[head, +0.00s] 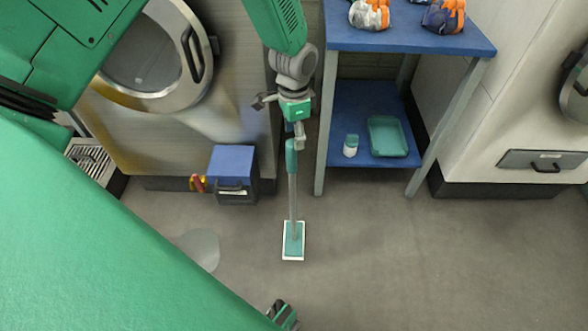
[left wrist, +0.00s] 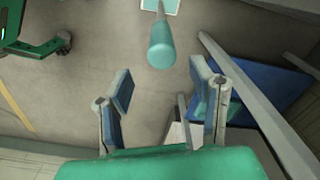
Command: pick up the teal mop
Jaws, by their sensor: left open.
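The teal mop (head: 292,190) stands upright on the floor, with a teal grip at the top, a grey shaft and a flat teal head with a white edge. My left gripper (head: 281,120) is open and empty, just above the top of the mop's grip. In the left wrist view, the mop's rounded grip end (left wrist: 161,45) lies ahead of the spread fingers (left wrist: 161,84), apart from both. The shaft is mostly hidden behind the grip there.
A blue shelf table (head: 410,35) stands right of the mop, with sling bags on top and a teal tray (head: 388,137) and white jar (head: 350,146) below. A blue-topped box (head: 231,163) sits left. Machines stand behind. Floor (head: 390,260) at the right front is clear.

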